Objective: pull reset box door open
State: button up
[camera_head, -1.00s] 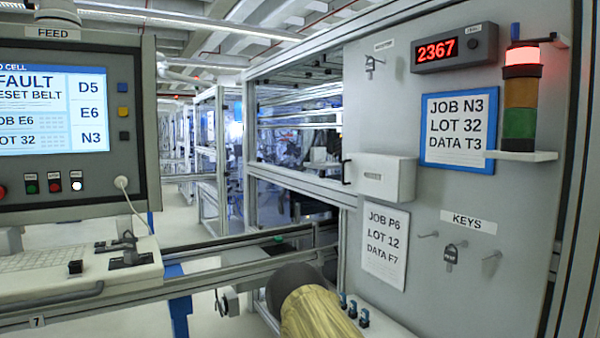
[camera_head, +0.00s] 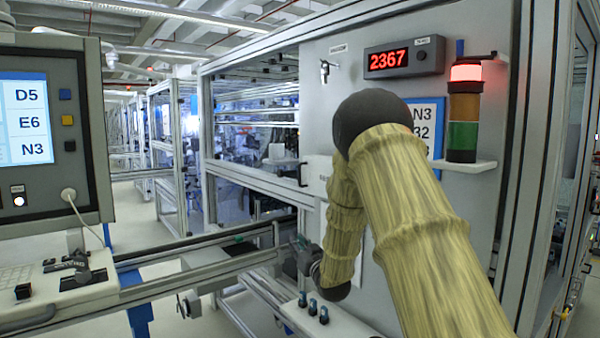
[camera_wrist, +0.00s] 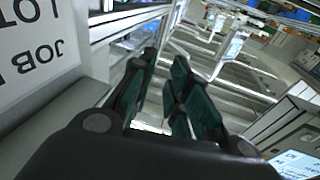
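The reset box (camera_head: 317,172) is a small white box on the grey panel in the head view. Its dark handle (camera_head: 303,174) shows on its left side. My arm hides the box's right part, and its door looks shut. My gripper (camera_head: 293,259) is below the box and slightly left of it, near the rail, apart from the handle. In the wrist view my gripper (camera_wrist: 165,65) has its two dark green-padded fingers apart with nothing between them. I cannot make out the handle in the wrist view.
A printed sheet (camera_wrist: 35,50) is close to my gripper at the left of the wrist view. The feed console (camera_head: 50,140) stands at left. A rail (camera_head: 200,277) runs below my gripper, with several blue-topped knobs (camera_head: 312,307) nearby. A shelf holds the signal tower (camera_head: 463,110).

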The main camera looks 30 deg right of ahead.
aim_at(300, 176)
jog(key=d+r+t, duration=0.2)
jog(key=d+r, duration=0.1)
jog(key=r, duration=0.5)
jog(key=d+r+t, duration=0.1)
jog(key=d+r, duration=0.2)
jog(key=r, duration=0.6)
jog(key=p+x, duration=0.4)
jog(key=x, duration=0.5)
jog(key=shift+w+r+p, duration=0.1)
jog(key=shift+w+p, duration=0.3)
jog(key=shift+w, duration=0.25)
grip_shut()
